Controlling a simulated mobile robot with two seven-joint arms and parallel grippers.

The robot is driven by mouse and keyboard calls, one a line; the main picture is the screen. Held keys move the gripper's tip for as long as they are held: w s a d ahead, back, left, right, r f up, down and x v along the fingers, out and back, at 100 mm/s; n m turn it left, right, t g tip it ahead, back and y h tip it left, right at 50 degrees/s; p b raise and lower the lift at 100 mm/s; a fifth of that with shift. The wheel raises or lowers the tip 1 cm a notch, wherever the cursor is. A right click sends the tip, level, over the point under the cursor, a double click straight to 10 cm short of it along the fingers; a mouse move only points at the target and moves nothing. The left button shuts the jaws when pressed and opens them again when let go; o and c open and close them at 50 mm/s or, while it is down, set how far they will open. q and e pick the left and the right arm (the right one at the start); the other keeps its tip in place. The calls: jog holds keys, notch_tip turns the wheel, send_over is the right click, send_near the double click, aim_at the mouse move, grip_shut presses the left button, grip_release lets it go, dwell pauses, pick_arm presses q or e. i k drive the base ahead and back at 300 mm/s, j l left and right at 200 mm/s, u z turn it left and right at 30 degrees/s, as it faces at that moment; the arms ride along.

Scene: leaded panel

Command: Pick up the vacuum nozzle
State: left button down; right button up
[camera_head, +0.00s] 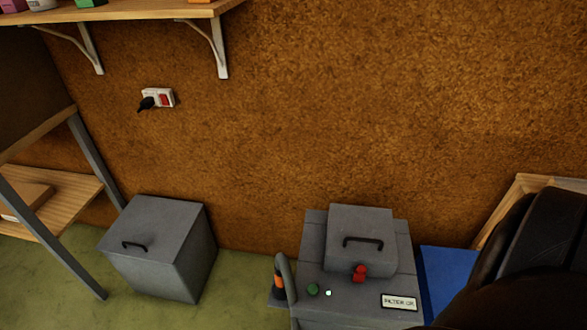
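A grey machine (344,309) stands at the bottom centre, with a handled grey lid or box on top, a green button, a small light, a red knob and a white label. At its left side is a curved grey hose-like part (286,266) beside a small orange and black piece (279,284). This may be the vacuum nozzle, but it is too small and partly covered to be sure. Neither gripper shows. A large dark shape fills the lower right corner and hides what is behind it.
A grey handled box (157,247) stands on the green floor (237,300) left of the machine. A wooden rack (72,187) is at the left. A shelf (130,11) and a socket (158,98) with a black plug are on the brown wall. A blue panel (447,280) lies right of the machine.

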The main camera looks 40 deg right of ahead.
aim_at(278, 290)
jog(key=z, duration=1.1)
